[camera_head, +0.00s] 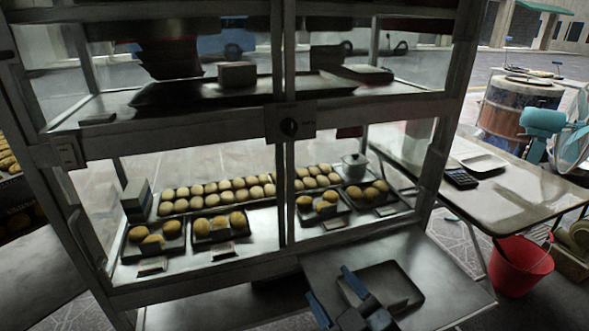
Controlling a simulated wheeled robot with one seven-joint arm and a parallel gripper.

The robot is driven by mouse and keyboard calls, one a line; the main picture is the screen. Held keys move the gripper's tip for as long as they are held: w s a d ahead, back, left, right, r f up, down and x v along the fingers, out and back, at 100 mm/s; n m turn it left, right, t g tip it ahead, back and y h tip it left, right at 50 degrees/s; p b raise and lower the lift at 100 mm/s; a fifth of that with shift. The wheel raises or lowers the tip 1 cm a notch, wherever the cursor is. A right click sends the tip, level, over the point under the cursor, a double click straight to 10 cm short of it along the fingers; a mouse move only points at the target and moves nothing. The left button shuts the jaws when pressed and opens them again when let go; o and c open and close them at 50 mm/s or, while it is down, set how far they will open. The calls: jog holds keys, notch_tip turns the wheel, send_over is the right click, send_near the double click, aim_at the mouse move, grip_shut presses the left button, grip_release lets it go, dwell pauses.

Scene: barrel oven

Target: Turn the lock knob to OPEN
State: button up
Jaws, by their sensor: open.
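The lock knob (290,126) is a small dark round knob on a square metal plate. The plate sits on the middle crossbar of the glass-fronted display cabinet (200,138), where the centre post meets it. Small marks beside the knob are too small to read, and I cannot tell its turned position. My gripper (328,285) is at the bottom of the view, with blue fingers spread apart and nothing between them. It is well below the knob and apart from it, in front of the lower shelf board.
A tray (412,298) lies on the board below the cabinet, just right of my gripper. Trays of round buns (218,188) and a lidded pot (354,165) stand inside. A side table (520,200), red bucket (518,268) and teal fan (545,123) are at right.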

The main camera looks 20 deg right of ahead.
aim_at(294, 130)
jog(key=w+d+r+n+t+y+p, duration=0.1)
jog(key=w+d+r+n+p, duration=0.15)
jog(key=w+r, duration=0.65)
jog(key=w+d+r+n+y+p, duration=0.1)
jog(key=w+r+n+p, duration=0.3)
jog(key=w+r, duration=0.55)
jog(key=w, duration=0.2)
jog(key=w+p, duration=0.1)
jog(key=w, duration=0.3)
jog(key=shift+w+a+r, duration=0.15)
jog(key=shift+w+a, duration=0.1)
jog(key=shift+a, duration=0.05)
jog(key=c, duration=1)
